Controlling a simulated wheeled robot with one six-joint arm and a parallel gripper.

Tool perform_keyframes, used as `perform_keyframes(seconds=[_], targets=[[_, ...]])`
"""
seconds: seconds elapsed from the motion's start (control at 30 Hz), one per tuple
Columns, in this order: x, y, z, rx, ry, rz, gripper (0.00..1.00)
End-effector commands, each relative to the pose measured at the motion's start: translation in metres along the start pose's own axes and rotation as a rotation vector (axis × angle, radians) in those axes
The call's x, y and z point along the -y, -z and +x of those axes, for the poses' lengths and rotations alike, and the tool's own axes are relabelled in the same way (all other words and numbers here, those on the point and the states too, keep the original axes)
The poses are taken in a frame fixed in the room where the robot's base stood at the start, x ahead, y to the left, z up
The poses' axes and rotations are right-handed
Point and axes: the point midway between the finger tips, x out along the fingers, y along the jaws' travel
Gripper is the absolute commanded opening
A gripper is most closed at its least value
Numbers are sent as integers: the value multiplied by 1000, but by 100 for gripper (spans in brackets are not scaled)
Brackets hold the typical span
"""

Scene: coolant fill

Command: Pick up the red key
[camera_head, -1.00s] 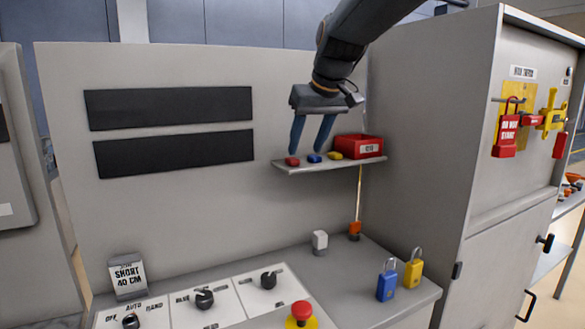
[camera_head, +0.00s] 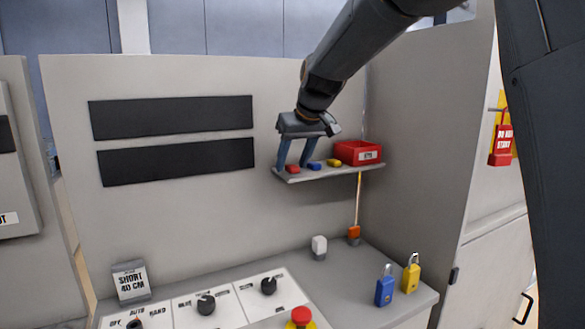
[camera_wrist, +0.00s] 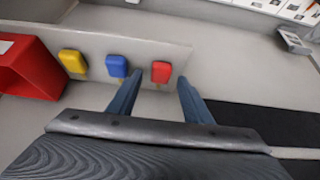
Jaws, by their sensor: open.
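The red key (camera_head: 293,169) lies at the left end of the small wall shelf (camera_head: 330,173), beside a blue key (camera_head: 314,166) and a yellow key (camera_head: 334,162). My gripper (camera_head: 293,167) is open at the shelf, with its two blue fingers on either side of the red key in the head view. In the wrist view the red key (camera_wrist: 161,72) shows just beyond and between the fingertips (camera_wrist: 158,82). The blue key (camera_wrist: 117,66) is close to one fingertip. Whether the fingers touch the red key cannot be told.
A red box (camera_head: 357,151) stands at the shelf's right end. Below is a panel with black knobs, a red button (camera_head: 300,316), a blue padlock (camera_head: 385,287) and a yellow padlock (camera_head: 411,274). A red tag lock (camera_head: 502,146) hangs on the cabinet at right.

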Motion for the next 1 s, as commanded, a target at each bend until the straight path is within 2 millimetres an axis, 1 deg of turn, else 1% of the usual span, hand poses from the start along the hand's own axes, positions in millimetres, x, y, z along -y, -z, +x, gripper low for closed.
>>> perform_keyframes(seconds=[0.1,0.13,0.37,0.4,0.6,0.73,0.87,1.0], targets=[[0,0,0,0,0,0,45],[0,0,0,0,0,0,42],[0,0,0,0,0,0,3],[0,0,0,0,0,0,2],[0,0,-1,-1,0,0,2],[0,6,-8,-2,0,-1,2],[0,18,-25,-5,0,-1,2],[0,32,-49,-4,-1,-1,2]])
